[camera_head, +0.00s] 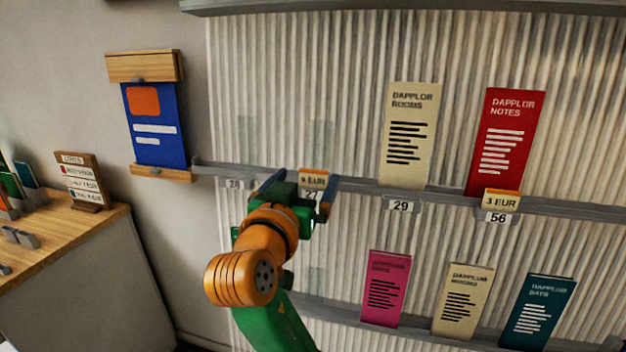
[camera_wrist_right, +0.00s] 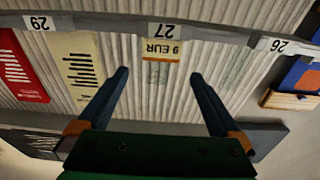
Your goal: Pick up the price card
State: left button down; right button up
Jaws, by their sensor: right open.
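The price card (camera_head: 313,180) is a small cream card with an orange top band, on the upper rail just above the label 27. In the right wrist view the price card (camera_wrist_right: 161,50) shows upside down and reads 9 EUR. My right gripper (camera_head: 298,195) is at the rail around the card's place in the head view. In the right wrist view the right gripper (camera_wrist_right: 160,75) is open, with its two blue fingers apart and the card beyond and between their tips. Nothing is between the fingers themselves. My left gripper is not in view.
The upper rail (camera_head: 350,184) holds a cream leaflet (camera_head: 408,135), a red leaflet (camera_head: 505,140) and another price card, 3 EUR (camera_head: 501,200). A lower rail holds several leaflets. A blue poster (camera_head: 155,125) hangs at left above a wooden counter (camera_head: 75,235).

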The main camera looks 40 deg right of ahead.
aim_at(313, 171)
jog(key=p+x, duration=0.1)
jog(key=x, duration=0.1)
jog(key=p+x, duration=0.1)
jog(key=x, duration=0.1)
jog(key=p+x, duration=0.1)
jog(key=x, duration=0.1)
jog(key=shift+d+f, duration=0.1)
jog(key=shift+f, duration=0.15)
jog(key=shift+w+f, duration=0.1)
jog(key=shift+c, duration=1.1)
jog(key=c, duration=1.1)
